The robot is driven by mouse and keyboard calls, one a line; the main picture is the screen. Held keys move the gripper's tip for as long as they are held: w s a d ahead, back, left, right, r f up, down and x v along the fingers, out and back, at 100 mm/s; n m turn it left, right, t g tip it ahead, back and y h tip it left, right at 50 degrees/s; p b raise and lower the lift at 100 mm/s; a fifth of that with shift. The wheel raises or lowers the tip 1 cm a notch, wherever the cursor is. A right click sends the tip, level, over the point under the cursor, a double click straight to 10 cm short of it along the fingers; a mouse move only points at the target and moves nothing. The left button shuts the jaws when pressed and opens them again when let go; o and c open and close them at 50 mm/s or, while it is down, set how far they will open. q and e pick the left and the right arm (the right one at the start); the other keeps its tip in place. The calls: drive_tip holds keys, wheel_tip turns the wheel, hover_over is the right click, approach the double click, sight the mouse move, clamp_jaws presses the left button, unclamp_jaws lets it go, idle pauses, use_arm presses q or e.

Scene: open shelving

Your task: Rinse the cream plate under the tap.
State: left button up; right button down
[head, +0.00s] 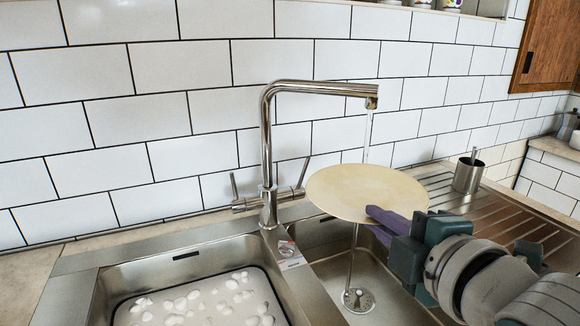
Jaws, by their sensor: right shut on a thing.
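The cream plate (352,190) is tilted over the right-hand sink basin, below the spout of the chrome tap (266,150). A thin stream of water (367,135) runs from the spout down to the plate's far part, and water also shows below the plate, falling to the drain (358,299). My right gripper (385,222), with purple fingers, is shut on the plate's near right rim. The plate hides part of the basin behind it. My left gripper is not in view.
The left basin (105,290) holds water with white foam. A ribbed steel drainboard (510,222) lies to the right, with a metal cup (467,175) on it. A tiled wall (190,65) stands close behind the tap. A wooden cabinet (550,45) hangs at upper right.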

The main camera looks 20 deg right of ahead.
drive_tip(key=s+a+r+p, duration=0.2)
drive_tip(key=s+r+p, duration=0.2)
drive_tip(key=shift+a+p, duration=0.15)
drive_tip(key=shift+p, duration=0.25)
idle(0.4)
